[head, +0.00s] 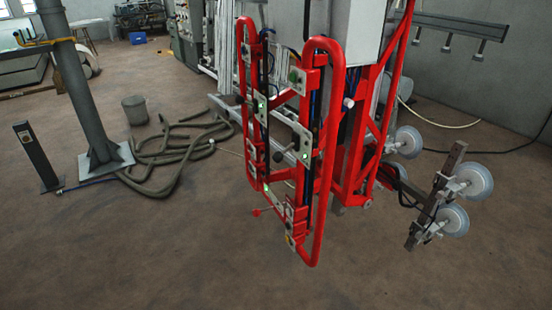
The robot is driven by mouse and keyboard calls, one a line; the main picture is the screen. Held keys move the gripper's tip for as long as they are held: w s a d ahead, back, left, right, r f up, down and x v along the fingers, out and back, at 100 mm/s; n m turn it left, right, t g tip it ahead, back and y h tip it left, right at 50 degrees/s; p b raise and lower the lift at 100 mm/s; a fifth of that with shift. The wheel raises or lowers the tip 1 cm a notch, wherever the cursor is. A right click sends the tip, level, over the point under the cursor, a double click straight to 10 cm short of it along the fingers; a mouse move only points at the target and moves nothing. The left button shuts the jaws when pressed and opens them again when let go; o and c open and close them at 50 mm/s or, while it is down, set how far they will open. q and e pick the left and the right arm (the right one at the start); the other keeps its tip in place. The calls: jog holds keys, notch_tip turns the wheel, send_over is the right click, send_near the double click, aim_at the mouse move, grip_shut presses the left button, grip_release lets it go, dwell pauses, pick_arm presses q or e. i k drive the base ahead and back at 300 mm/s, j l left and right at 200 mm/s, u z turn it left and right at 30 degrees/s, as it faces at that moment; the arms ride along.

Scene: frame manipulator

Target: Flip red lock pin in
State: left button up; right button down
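A red frame manipulator (333,120) stands in the middle of the head view. It has two upright red loop handles, with control plates and small green lights between their bars. A small red piece, possibly the red lock pin (257,212), sticks out to the left near the bottom of the handles. It is too small to tell how it is turned. Neither of my grippers shows in the view.
Suction cups (456,219) on a dark bar reach out at the right of the manipulator. A grey post (83,95) and a coiled hose (170,150) are at the left. A bucket (135,109) stands behind. The brown floor in front is clear.

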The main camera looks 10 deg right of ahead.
aim_at(256, 213)
jog(key=i+j, duration=0.2)
jog(key=j, duration=0.15)
jog(key=i+j, duration=0.2)
jog(key=j, duration=0.2)
jog(key=i+j, duration=0.2)
jog(key=j, duration=0.15)
jog(key=i+j, duration=0.2)
jog(key=j, duration=0.15)
jog(key=i+j+z, duration=0.1)
jog(key=j, duration=0.3)
jog(key=i+j, duration=0.3)
